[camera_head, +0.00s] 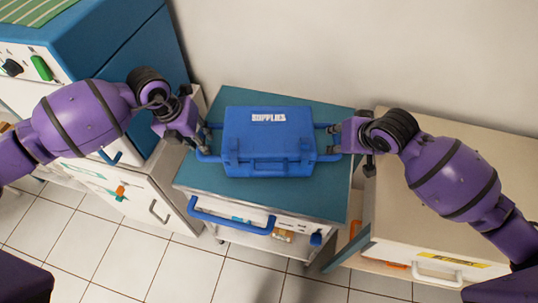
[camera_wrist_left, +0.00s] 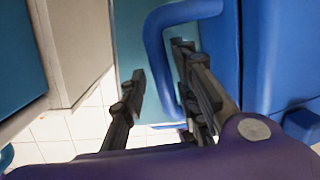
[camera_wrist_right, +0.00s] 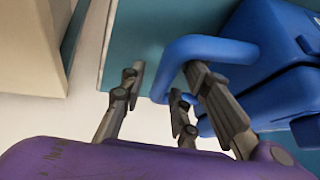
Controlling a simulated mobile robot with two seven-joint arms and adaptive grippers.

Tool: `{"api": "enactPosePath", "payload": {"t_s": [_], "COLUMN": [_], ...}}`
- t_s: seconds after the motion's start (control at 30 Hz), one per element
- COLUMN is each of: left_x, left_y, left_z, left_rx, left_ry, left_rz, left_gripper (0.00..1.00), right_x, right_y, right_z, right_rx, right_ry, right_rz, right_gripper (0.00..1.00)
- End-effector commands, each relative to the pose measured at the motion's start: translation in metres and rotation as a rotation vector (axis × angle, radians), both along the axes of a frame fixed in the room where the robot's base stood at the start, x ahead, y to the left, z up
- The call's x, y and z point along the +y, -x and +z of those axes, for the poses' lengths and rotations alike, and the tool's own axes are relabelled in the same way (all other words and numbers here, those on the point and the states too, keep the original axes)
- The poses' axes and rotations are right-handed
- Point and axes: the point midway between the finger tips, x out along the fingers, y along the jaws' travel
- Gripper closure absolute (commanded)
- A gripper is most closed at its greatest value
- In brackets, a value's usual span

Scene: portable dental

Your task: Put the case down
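The blue case (camera_head: 268,150), marked "SUPPLIES", lies flat, lid shut, over the teal top of the cart (camera_head: 335,190); it appears to rest on it. My left gripper (camera_head: 203,138) is at the case's left side handle. In the left wrist view its fingers (camera_wrist_left: 160,85) are spread, with the blue handle (camera_wrist_left: 156,45) between them and a gap to one finger. My right gripper (camera_head: 334,140) is at the right side handle. In the right wrist view its fingers (camera_wrist_right: 165,85) are spread on either side of that handle (camera_wrist_right: 172,65). The case's underside is hidden.
A blue and white cabinet (camera_head: 130,55) stands at the left. A beige-topped cabinet (camera_head: 400,225) stands close at the right. The cart has a blue front handle (camera_head: 232,222). The wall is behind; tiled floor (camera_head: 130,255) is in front. Bare cart top surrounds the case.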

Motion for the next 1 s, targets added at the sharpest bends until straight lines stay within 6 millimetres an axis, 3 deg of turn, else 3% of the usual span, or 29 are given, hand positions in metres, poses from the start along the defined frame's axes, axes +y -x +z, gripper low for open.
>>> {"api": "enactPosePath", "payload": {"t_s": [0.57, 1.0], "left_x": [-0.004, 0.008], "left_y": [0.000, 0.009], "left_z": [0.005, 0.064], "left_rx": [-0.002, -0.003], "left_ry": [0.009, 0.007], "left_rz": [-0.005, -0.005], "left_gripper": [0.67, 0.67], "right_x": [0.005, 0.006], "right_y": [0.003, 0.004], "right_z": [-0.001, -0.002], "right_rx": [0.005, 0.006], "right_ry": [-0.008, -0.008], "right_rz": [0.009, 0.011], "right_gripper": [0.66, 0.66]}}
